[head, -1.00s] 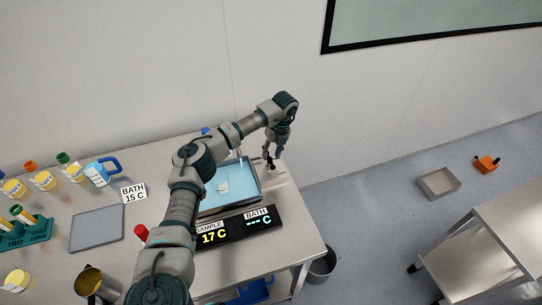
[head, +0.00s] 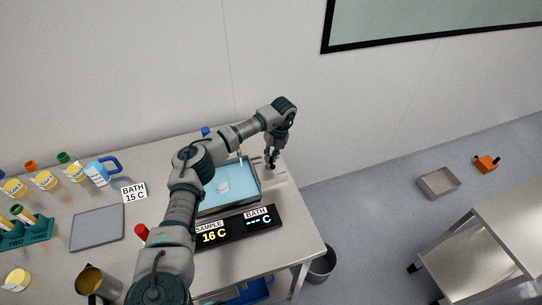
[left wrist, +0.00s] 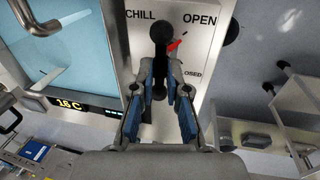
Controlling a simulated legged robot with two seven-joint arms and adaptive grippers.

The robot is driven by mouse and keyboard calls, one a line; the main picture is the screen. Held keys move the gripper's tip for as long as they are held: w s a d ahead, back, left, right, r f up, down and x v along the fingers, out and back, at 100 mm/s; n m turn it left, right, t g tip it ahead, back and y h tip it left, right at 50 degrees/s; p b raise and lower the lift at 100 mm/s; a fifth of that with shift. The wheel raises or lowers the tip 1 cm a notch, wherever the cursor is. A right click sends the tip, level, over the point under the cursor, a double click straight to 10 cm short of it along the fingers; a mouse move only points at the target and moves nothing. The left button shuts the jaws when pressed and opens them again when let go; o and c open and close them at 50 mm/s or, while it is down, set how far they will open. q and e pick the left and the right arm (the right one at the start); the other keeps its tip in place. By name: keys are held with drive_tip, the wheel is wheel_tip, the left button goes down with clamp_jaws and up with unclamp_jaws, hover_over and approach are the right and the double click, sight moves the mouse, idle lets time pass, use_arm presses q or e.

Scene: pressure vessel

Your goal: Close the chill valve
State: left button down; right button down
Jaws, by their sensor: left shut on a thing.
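The chill valve plate (left wrist: 203,48) is pale and carries the labels CHILL, OPEN and a partly covered CLOSED. A dark valve handle (left wrist: 160,34) with a black round top stands on it, and a red pointer (left wrist: 177,44) shows beside it. My left gripper (head: 271,165) is at the valve, right of the bath. In the left wrist view its fingers (left wrist: 166,74) are shut on the dark handle. My right gripper is not in view.
The display (head: 236,229) reads SAMPLE 16 C, BATH --- C.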

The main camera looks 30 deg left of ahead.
use_arm(q)
drive_tip(key=shift+r+m, duration=0.1)
drive_tip(key=shift+m, duration=0.3)
drive_tip(key=m+p, duration=0.1)
drive_tip(key=m, duration=0.2)
drive_tip(key=shift+s+m+t+y, duration=0.1)
drive_tip(key=shift+m+t+y, duration=0.2)
drive_tip(key=shift+m, duration=0.1)
drive_tip(key=m, duration=0.4)
drive_tip(key=shift+s+m+t+p, duration=0.1)
drive_tip(key=shift+m+t+p, duration=0.2)
drive_tip(key=shift+t+p, duration=0.1)
drive_tip(key=m+t, duration=0.1)
drive_tip(key=m, duration=0.3)
drive_tip(key=shift+a, duration=0.15)
drive_tip(key=m+b, duration=0.1)
drive_tip(key=m, duration=0.3)
drive_tip(key=shift+s+a+t, duration=0.1)
drive_tip(key=shift+t, duration=0.2)
drive_tip(key=shift+m, duration=0.4)
drive_tip(key=c, duration=1.2)
unclamp_jaws()
